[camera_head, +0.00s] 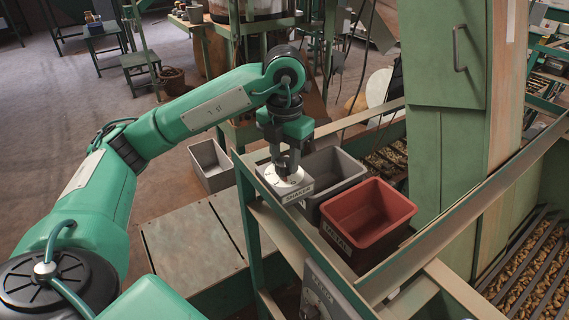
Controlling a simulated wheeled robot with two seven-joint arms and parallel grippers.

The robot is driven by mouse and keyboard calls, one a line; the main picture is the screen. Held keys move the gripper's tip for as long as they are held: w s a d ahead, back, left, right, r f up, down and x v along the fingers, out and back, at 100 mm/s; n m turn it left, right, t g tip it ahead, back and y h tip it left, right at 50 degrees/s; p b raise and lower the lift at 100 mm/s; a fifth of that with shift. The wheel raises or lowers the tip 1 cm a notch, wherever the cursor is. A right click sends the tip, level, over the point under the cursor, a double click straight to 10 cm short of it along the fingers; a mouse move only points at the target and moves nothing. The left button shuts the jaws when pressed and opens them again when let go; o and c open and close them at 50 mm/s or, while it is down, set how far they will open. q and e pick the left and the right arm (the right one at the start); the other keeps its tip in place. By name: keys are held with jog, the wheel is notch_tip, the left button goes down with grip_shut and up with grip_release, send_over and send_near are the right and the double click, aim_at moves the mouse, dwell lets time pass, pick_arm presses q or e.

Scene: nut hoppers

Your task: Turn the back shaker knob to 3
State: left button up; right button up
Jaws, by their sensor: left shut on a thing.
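The back shaker knob's box, a pale box with a white round dial (282,183), sits on the green frame, left of the red bin. The label on its front reads SHAKER (298,195). My left gripper (289,169) comes down onto the dial from above and is shut on the knob at its middle. The fingers hide most of the knob, so its pointer and the number it stands at cannot be read. My right gripper is not in view.
A red bin (351,242) labelled METAL and a grey bin (323,191) stand close beside the box. Another grey bin (202,155) is to the left. A second control panel (322,294) is at the lower front. A tall green cabinet (440,120) rises at right.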

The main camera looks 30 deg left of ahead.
pick_arm(q)
jog(key=m+b, duration=0.1)
jog(key=m, duration=0.2)
jog(key=shift+m, duration=0.4)
jog(key=m+b, duration=0.1)
jog(key=m, duration=0.2)
jog(key=shift+m+b, duration=0.3)
jog(key=shift+b, duration=0.05)
jog(key=m+b, duration=0.1)
jog(key=m, duration=0.2)
jog(key=shift+m, duration=0.3)
jog(key=m, duration=0.3)
jog(key=shift+m+b, duration=0.3)
jog(key=shift+b, duration=0.05)
jog(key=m, duration=0.4)
jog(key=shift+s+m+b, duration=0.1)
jog(key=shift+m+b, duration=0.2)
jog(key=shift+b, duration=0.05)
jog(key=m, duration=0.3)
jog(key=shift+m, duration=0.3)
jog(key=m, duration=0.3)
jog(key=shift+m+b, duration=0.3)
jog(key=shift+b, duration=0.05)
jog(key=m, duration=0.4)
